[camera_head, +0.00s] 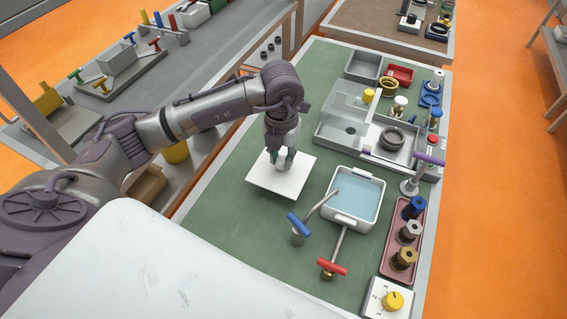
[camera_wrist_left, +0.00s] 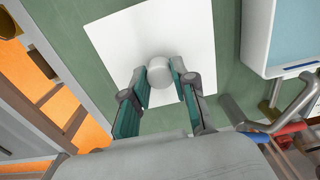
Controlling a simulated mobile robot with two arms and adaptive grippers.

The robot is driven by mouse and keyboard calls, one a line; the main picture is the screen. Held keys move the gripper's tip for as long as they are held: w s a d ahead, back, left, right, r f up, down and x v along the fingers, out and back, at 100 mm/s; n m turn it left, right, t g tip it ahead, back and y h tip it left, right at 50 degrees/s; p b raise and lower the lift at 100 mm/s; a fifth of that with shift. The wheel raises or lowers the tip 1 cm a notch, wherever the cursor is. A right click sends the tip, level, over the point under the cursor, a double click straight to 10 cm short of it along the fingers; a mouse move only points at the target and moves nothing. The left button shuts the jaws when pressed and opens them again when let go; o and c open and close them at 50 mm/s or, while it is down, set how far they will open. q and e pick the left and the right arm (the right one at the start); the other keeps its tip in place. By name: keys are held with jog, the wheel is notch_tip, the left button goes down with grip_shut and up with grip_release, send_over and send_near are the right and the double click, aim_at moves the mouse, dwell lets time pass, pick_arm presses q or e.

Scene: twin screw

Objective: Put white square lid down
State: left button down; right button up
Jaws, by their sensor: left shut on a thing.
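The white square lid (camera_head: 264,181) is level over the green worktop, left of the white basin (camera_head: 356,220) of pale blue liquid. I cannot tell whether it touches the worktop or hangs just above it. My left gripper (camera_head: 283,162) points down at the middle of the lid and is shut on its round pale knob (camera_wrist_left: 160,70). In the left wrist view the lid (camera_wrist_left: 200,30) lies beyond the fingers, with the worktop (camera_wrist_left: 68,25) around it. The right gripper is not in view.
A blue-handled tap (camera_head: 299,224) and a red-handled tap (camera_head: 332,267) stand close to the lid's right and front. A grey partitioned tray (camera_head: 335,125) lies behind. Green worktop (camera_head: 235,245) is bare in front of the lid.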

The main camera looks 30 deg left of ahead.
aim_at(283, 167)
pick_arm(q)
jog(key=shift+f, duration=0.25)
jog(key=f, duration=0.1)
jog(key=f+p, duration=0.1)
jog(key=f, duration=0.1)
jog(key=shift+w+d+f, duration=0.15)
jog(key=shift+w, duration=0.05)
jog(key=shift+f, duration=0.3)
jog(key=c, duration=0.9)
grip_release()
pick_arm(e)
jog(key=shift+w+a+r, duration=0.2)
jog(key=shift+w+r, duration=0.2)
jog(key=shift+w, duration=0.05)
